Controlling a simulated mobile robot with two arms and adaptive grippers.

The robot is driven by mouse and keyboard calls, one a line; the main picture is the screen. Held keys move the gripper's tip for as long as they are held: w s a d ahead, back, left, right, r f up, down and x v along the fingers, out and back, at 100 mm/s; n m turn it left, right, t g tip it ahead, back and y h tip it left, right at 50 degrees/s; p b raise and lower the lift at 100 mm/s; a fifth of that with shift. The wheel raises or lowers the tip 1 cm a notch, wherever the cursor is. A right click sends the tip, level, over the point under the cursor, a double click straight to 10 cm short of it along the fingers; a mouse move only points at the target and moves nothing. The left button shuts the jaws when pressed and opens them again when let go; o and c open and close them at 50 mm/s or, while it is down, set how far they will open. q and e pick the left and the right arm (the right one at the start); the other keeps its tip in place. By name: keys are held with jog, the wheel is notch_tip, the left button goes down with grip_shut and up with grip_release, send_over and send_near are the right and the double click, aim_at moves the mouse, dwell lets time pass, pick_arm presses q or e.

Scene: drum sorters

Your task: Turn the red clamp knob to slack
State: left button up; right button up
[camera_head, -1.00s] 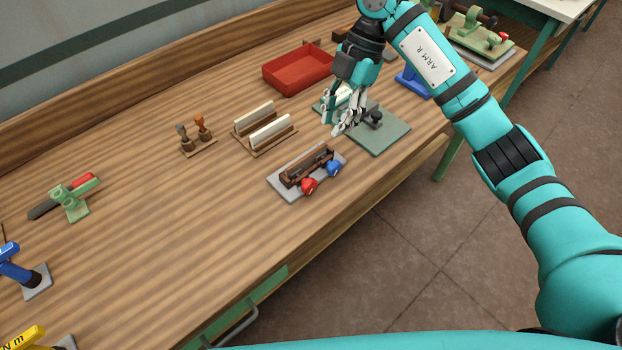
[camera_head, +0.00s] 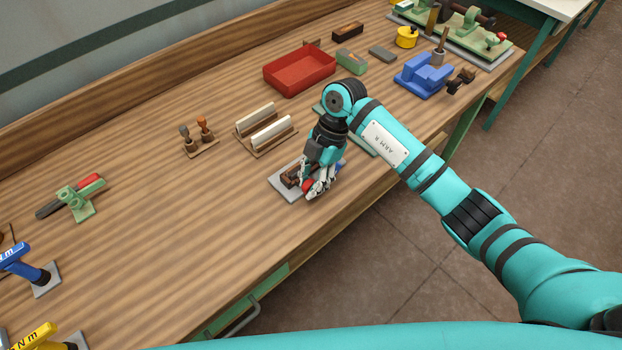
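The red clamp knob (camera_head: 307,187) shows as a small red patch at the front of a brown clamp (camera_head: 289,178) on a grey base plate (camera_head: 283,189). My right gripper (camera_head: 313,189) comes down over the clamp, with its fingers at the red knob. The fingers and knob overlap in the picture, so I cannot tell whether they grip it. The blue knob (camera_head: 341,163) is almost wholly hidden behind the gripper. The knob's turn angle is too small to read. My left gripper is not in view.
A rack with white bars (camera_head: 268,132) stands just behind the clamp. A red tray (camera_head: 298,72) and a blue vise (camera_head: 424,76) are farther back. My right forearm covers most of a green plate (camera_head: 362,147).

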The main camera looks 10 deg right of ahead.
grip_shut()
dwell(0.3)
